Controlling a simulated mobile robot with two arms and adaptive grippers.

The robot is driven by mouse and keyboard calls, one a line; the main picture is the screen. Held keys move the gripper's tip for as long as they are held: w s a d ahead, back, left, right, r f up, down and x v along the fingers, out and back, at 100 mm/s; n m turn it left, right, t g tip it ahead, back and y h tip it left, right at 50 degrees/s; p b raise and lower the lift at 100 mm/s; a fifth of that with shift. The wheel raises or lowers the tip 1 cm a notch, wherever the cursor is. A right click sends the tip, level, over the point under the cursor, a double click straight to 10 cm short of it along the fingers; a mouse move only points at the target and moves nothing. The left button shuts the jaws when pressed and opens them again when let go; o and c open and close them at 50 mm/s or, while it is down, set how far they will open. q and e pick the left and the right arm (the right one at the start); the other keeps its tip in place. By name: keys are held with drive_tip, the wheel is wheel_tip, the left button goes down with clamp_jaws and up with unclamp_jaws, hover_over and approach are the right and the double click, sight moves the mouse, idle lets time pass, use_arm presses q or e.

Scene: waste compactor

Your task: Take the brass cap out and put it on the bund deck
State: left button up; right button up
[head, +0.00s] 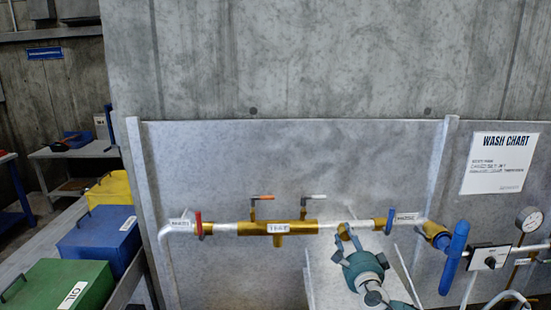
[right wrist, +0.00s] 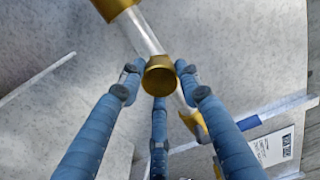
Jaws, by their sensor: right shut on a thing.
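My right gripper (head: 344,236) reaches up from the lower right in the head view. Its blue fingers are shut on the round brass cap (head: 344,230), in front of the silver pipe. In the right wrist view the fingertips (right wrist: 158,72) close around the sides of the cap (right wrist: 160,78), with its round face towards the camera. The pipe passes behind it, and I cannot tell whether they touch. The brass body (head: 278,228) with a short downward stub sits on the pipe to the left. A pale surface (head: 325,285) below may be the bund deck, partly hidden by my gripper. My left gripper is not in view.
A red-handled valve (head: 199,226) and a blue-handled valve (head: 389,221) sit on the pipe. A thick blue handle (head: 455,258), a switch box (head: 489,257) and a gauge (head: 529,219) stand at right. Green (head: 65,285), blue (head: 100,240) and yellow (head: 108,190) bins stand at left.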

drive_tip(key=shift+r, duration=0.15)
drive_tip(key=o, duration=1.4)
drive_tip(key=shift+f, duration=0.2)
drive_tip(key=shift+c, duration=0.6)
